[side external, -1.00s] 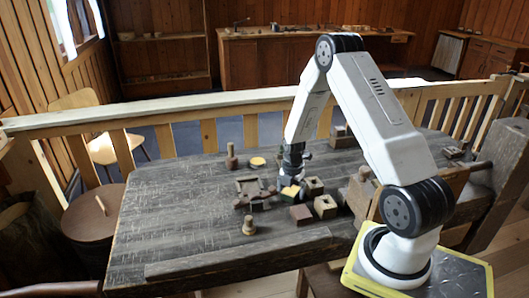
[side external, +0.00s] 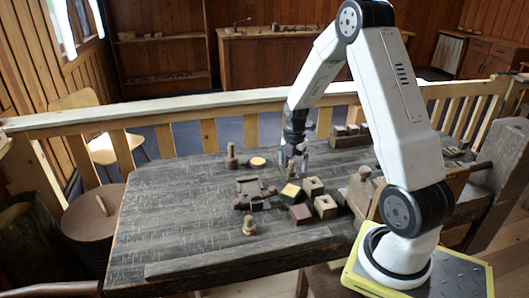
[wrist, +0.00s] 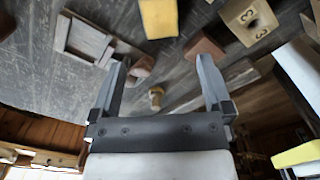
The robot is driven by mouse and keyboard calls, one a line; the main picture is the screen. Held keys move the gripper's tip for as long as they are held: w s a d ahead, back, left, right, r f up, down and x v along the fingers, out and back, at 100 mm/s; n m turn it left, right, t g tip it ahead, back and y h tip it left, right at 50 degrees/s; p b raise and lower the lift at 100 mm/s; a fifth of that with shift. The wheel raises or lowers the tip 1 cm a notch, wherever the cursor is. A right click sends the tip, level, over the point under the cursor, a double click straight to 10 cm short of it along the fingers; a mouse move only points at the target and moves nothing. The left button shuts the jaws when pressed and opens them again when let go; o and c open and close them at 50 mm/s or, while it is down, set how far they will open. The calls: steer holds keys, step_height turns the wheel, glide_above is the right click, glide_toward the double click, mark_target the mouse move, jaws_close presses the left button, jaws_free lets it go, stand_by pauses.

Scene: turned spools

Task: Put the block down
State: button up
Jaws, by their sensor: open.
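The yellow-topped block (side external: 290,194) rests on the dark table (side external: 180,215), beside a dark reddish block (side external: 301,214). It also shows at the top edge of the wrist view (wrist: 158,17), where it is partly cut off. My gripper (side external: 293,160) is above and slightly behind the block, clear of it. In the wrist view my gripper (wrist: 160,68) has its two fingers wide apart, with nothing held between them.
A shallow square frame (side external: 250,187) lies left of the block. A turned peg (side external: 249,226) stands in front, and another (side external: 231,157) stands at the back left. The table's left side is clear.

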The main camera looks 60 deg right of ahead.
steer(key=shift+r, duration=0.35)
stand_by(0.4)
steer(key=s+a+r+m+t, duration=0.1)
steer(key=s+a+r+m, duration=0.1)
steer(key=a+m, duration=0.7)
steer(key=s+a+r+m+t, duration=0.1)
steer(key=s+a+r+m, duration=0.2)
steer(key=a+m, duration=0.6)
steer(key=shift+s+a+r+t, duration=0.15)
steer(key=shift+s+a+t, duration=0.2)
steer(key=shift+a, duration=3.55)
